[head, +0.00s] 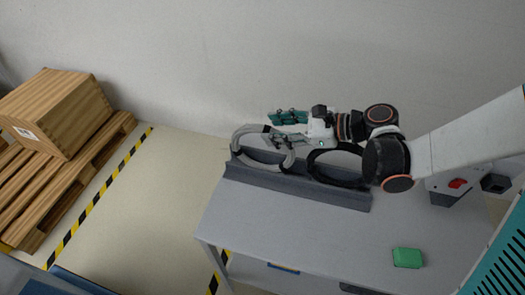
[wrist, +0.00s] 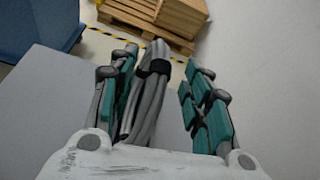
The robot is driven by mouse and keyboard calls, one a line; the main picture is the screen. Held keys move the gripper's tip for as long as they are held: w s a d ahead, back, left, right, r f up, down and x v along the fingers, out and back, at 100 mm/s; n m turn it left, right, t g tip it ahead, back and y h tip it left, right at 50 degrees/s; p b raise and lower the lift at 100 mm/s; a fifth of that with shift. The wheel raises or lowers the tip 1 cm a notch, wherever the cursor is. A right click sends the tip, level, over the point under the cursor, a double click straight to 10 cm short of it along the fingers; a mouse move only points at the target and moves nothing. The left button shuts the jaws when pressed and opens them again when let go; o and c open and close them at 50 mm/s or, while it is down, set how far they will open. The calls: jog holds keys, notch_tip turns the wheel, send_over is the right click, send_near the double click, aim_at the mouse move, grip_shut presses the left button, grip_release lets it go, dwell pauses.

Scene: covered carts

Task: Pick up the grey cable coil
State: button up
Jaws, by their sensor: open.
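The grey cable coil (head: 237,138) stands upright in the left part of a dark grey holder (head: 300,186) on the table. Dark bands wrap parts of it. My gripper (head: 277,130) is at the coil's upper right side, with its fingers pointing left. In the wrist view the coil (wrist: 149,105) runs between the two teal-padded fingers, closer to the left one, with a clear gap on the right. The gripper (wrist: 160,62) is open. Part of the coil is hidden behind the lower finger in the head view.
A black coil (head: 318,174) stands in the same holder to the right, below my arm. A green block (head: 407,257) lies near the table's (head: 270,228) front right. The wall is close behind. A wooden crate (head: 55,110) sits on a pallet at the left.

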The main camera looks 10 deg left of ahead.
aim_at(261, 130)
jog(key=b+x, duration=0.2)
jog(key=x, duration=0.3)
grip_shut()
